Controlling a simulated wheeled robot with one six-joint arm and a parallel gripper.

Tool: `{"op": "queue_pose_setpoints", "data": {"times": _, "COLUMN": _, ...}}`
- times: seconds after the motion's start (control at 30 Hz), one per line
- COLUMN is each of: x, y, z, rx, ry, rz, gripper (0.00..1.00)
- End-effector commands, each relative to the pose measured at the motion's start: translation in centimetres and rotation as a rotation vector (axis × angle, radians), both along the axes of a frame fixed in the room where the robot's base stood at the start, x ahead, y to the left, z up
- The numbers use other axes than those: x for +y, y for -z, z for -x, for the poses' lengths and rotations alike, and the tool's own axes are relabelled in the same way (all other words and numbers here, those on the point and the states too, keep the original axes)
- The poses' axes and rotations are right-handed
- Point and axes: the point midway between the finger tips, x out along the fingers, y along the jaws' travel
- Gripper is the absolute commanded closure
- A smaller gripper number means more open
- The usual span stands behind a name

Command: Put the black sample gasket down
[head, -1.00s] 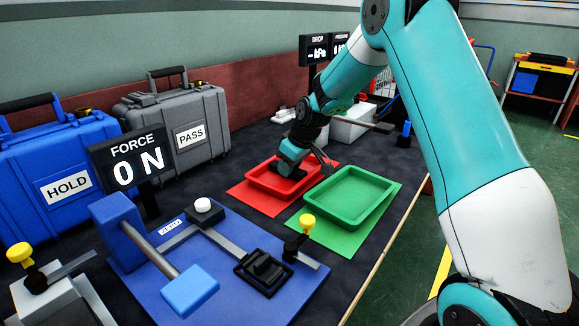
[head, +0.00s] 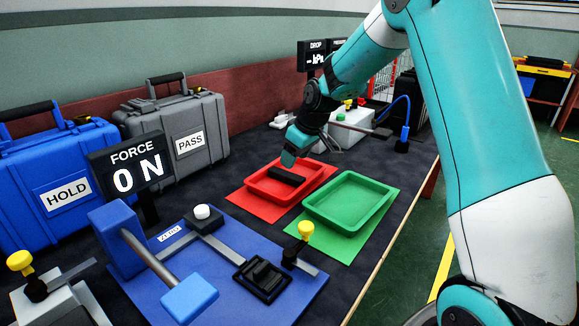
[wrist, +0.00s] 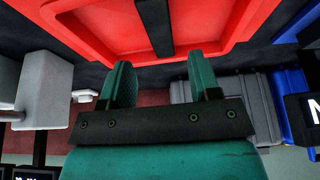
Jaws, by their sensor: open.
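The black sample gasket (head: 287,177), a dark bar-like piece, lies in the red tray (head: 262,197). In the wrist view the gasket (wrist: 154,22) shows as a dark strip on the red tray (wrist: 88,15), beyond the fingertips and between them in the picture. My gripper (head: 289,160) is just above the back part of the red tray. In the wrist view its two green fingers (wrist: 159,66) are spread apart with nothing between them. The gasket's far end is partly hidden by my gripper in the head view.
A green tray (head: 337,227) is empty to the right of the red one. A blue fixture (head: 228,283) with a black clamp-like part stands in front. Grey (head: 211,115) and blue (head: 30,150) cases stand left. A white box (head: 350,133) with a cable is behind.

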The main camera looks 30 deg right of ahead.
Motion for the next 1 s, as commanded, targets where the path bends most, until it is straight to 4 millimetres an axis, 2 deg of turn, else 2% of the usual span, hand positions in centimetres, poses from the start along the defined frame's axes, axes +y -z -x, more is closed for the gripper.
{"op": "queue_pose_setpoints", "data": {"times": 0.03, "x": -0.3, "y": -1.4, "z": 0.4, "rx": -0.005, "ry": 0.002, "rz": 0.001, "gripper": 0.43}}
{"op": "queue_pose_setpoints", "data": {"times": 0.1, "x": -0.4, "y": -2.6, "z": 0.9, "rx": -0.002, "ry": 0.000, "rz": 0.000, "gripper": 0.43}}
{"op": "queue_pose_setpoints", "data": {"times": 0.33, "x": -0.9, "y": -5.2, "z": 2.0, "rx": 0.001, "ry": 0.001, "rz": -0.001, "gripper": 0.43}}
{"op": "queue_pose_setpoints", "data": {"times": 0.4, "x": 0.0, "y": -5.9, "z": 2.5, "rx": 0.004, "ry": -0.008, "rz": -0.007, "gripper": 0.43}}
{"op": "queue_pose_setpoints", "data": {"times": 0.47, "x": 1.9, "y": -6.6, "z": 3.7, "rx": 0.012, "ry": -0.025, "rz": -0.020, "gripper": 0.43}}
{"op": "queue_pose_setpoints", "data": {"times": 0.57, "x": 7.4, "y": -8.3, "z": 7.8, "rx": 0.049, "ry": -0.070, "rz": -0.059, "gripper": 0.43}}
{"op": "queue_pose_setpoints", "data": {"times": 0.6, "x": 10.0, "y": -8.9, "z": 10.2, "rx": 0.070, "ry": -0.093, "rz": -0.078, "gripper": 0.43}}
{"op": "queue_pose_setpoints", "data": {"times": 0.67, "x": 13.6, "y": -9.7, "z": 14.5, "rx": 0.110, "ry": -0.128, "rz": -0.106, "gripper": 0.43}}
{"op": "queue_pose_setpoints", "data": {"times": 0.7, "x": 15.6, "y": -9.9, "z": 17.5, "rx": 0.137, "ry": -0.149, "rz": -0.119, "gripper": 0.43}}
{"op": "queue_pose_setpoints", "data": {"times": 0.73, "x": 16.8, "y": -10.1, "z": 19.7, "rx": 0.157, "ry": -0.164, "rz": -0.130, "gripper": 0.43}}
{"op": "queue_pose_setpoints", "data": {"times": 0.8, "x": 19.0, "y": -10.1, "z": 24.5, "rx": 0.202, "ry": -0.195, "rz": -0.147, "gripper": 0.43}}
{"op": "queue_pose_setpoints", "data": {"times": 0.9, "x": 20.5, "y": -9.8, "z": 30.0, "rx": 0.255, "ry": -0.228, "rz": -0.159, "gripper": 0.43}}
{"op": "queue_pose_setpoints", "data": {"times": 1.0, "x": 21.1, "y": -9.4, "z": 33.1, "rx": 0.289, "ry": -0.244, "rz": -0.164, "gripper": 0.43}}
